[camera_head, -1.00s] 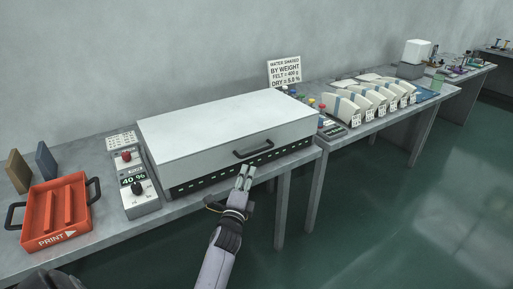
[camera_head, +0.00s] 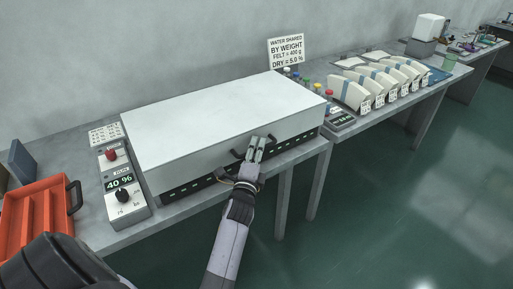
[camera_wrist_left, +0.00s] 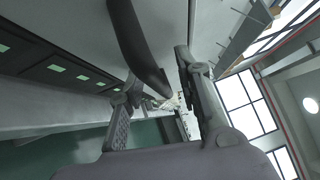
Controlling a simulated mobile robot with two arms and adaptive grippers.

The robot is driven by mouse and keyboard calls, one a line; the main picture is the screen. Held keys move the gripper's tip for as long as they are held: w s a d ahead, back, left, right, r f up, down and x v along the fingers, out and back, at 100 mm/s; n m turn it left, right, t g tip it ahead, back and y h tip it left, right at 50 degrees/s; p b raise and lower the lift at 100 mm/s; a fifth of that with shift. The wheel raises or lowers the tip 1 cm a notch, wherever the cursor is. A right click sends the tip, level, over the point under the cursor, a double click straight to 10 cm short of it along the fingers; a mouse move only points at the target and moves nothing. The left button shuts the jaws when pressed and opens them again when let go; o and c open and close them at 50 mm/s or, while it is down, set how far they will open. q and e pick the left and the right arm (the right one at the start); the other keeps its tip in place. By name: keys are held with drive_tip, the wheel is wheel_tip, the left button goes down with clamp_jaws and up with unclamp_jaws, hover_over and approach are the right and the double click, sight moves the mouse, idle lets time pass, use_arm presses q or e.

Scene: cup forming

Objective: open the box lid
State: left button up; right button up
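The white box lid (camera_head: 215,115) is shut, lying flat on a base with a dark slotted band (camera_head: 195,188). In the left wrist view the handle (camera_wrist_left: 140,48) runs into the space between the two spread fingers of my left gripper (camera_wrist_left: 160,105). The fingers look open, with no clear grip on the bar. My right gripper is not in view.
A control unit reading 40 % (camera_head: 120,185) stands left of the box, near an orange tray (camera_head: 38,215). The floor in front is clear.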

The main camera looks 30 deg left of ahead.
use_arm(q)
clamp_jaws()
idle(0.8)
